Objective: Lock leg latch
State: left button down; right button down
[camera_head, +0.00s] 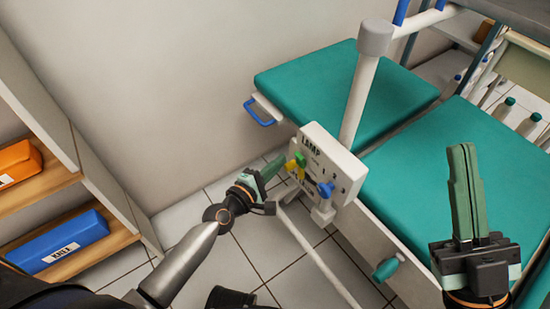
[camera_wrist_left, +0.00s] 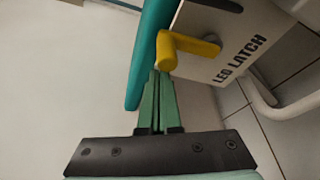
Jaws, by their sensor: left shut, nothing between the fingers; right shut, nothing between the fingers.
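The leg latch is a yellow lever (camera_wrist_left: 183,47) on a pale plate (camera_wrist_left: 235,50) marked LEG LATCH in the left wrist view. A yellow piece (camera_head: 291,166) also shows beside the LAMP box in the head view. My left gripper (camera_head: 275,164) is shut and empty, close beside the lever. In the left wrist view its fingertips (camera_wrist_left: 155,76) lie just under the lever's rounded end; I cannot tell whether they touch. My right gripper (camera_head: 462,150) is shut and empty, raised over the teal cushion at the right.
A box (camera_head: 345,172) marked LAMP carries a blue knob (camera_head: 326,189). Teal cushions (camera_head: 350,90) lie behind and right, with a grey-capped post (camera_head: 362,100) between. A shelf at left holds an orange case (camera_head: 18,162) and a blue case (camera_head: 62,241). A white leg tube (camera_head: 318,258) slants below.

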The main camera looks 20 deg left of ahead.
pick_arm(q)
jog(key=shift+s+d+r, duration=0.15)
jog(key=shift+s+d, duration=0.3)
jog(key=shift+d, duration=0.15)
pick_arm(e)
jog(key=shift+s+d+r, duration=0.2)
jog(key=shift+d+r, duration=0.1)
jog(key=shift+r, duration=0.1)
pick_arm(q)
jog(key=shift+d, duration=0.15)
